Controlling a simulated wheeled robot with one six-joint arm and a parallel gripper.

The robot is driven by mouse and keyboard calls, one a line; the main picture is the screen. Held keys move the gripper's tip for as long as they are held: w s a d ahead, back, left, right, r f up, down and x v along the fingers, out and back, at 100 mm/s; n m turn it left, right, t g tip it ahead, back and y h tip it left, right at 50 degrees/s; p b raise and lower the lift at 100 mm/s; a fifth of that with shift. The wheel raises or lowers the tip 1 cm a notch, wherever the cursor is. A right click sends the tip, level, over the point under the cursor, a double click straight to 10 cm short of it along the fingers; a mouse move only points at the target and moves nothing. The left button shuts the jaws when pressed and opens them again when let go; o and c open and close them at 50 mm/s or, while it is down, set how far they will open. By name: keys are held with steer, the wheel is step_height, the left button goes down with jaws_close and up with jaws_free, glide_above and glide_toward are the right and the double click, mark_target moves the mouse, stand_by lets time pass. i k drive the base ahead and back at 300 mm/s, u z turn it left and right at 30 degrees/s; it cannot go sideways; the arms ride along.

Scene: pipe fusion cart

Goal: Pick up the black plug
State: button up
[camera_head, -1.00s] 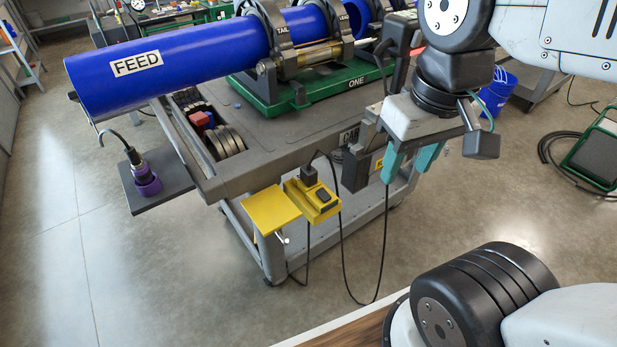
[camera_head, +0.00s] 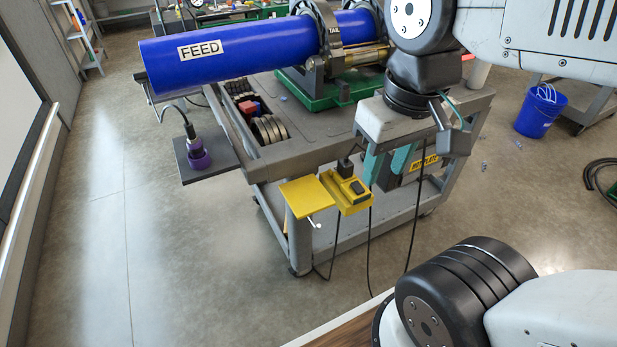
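The black plug (camera_head: 345,168) stands upright in the yellow socket box (camera_head: 341,197) at the front edge of the cart. A black switch or cover (camera_head: 358,187) is beside it on the box. My gripper (camera_head: 386,172) points down just right of the plug in the picture, with its two teal fingers apart and nothing seen between them. A gap shows between the left finger and the plug. How far apart they are in depth I cannot tell.
A yellow plate (camera_head: 304,195) lies left of the socket box. The blue FEED pipe (camera_head: 235,58) overhangs the cart (camera_head: 300,152). A purple-based tool (camera_head: 197,155) stands on a side shelf. Black cables hang below the box. Open floor lies left.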

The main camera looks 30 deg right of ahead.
mark_target(345, 167)
steer(key=u, duration=0.3)
steer(key=i, duration=0.35)
steer(key=z, duration=1.4)
